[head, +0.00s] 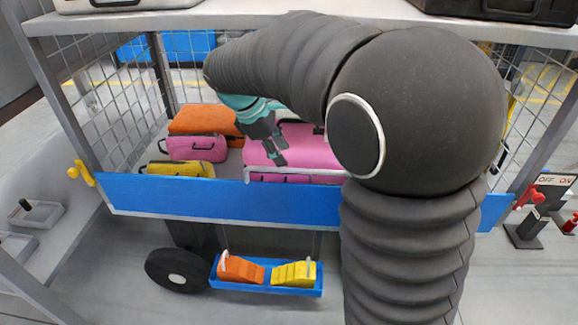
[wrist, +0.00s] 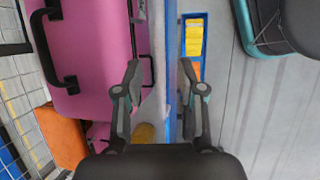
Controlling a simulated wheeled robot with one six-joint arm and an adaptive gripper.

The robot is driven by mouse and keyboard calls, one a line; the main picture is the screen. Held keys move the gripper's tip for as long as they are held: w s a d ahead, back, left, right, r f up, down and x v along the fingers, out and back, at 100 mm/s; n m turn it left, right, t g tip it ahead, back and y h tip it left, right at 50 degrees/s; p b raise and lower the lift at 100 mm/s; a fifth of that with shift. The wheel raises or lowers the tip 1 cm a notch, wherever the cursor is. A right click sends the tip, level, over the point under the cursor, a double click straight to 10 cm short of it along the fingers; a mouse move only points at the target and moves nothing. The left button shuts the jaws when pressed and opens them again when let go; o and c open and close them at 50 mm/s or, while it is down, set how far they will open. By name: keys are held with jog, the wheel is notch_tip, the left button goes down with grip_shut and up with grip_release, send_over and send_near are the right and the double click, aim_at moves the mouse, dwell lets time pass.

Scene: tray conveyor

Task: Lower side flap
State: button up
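The side flap (head: 230,198) is a long blue panel standing upright along the cart's near side, partly hidden by my arm. A pale bar shows at its top edge near the middle. My gripper (head: 278,155) is above and just behind that edge, over a pink suitcase (head: 290,148). In the wrist view my gripper (wrist: 160,75) is open, fingers apart, with the thin blue flap edge (wrist: 186,120) between them, closer to the right finger. I cannot tell whether they touch it.
Orange (head: 203,121), pink and yellow (head: 178,169) cases lie inside the mesh-sided cart. A shelf (head: 240,17) with more cases is above. Below the flap hangs a blue tray (head: 265,287) with orange and yellow chocks. An OFF/ON control stand (head: 550,182) is at right.

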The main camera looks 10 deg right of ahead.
aim_at(292, 169)
jog(key=shift+b+x, duration=0.3)
jog(key=shift+x, duration=2.45)
grip_shut()
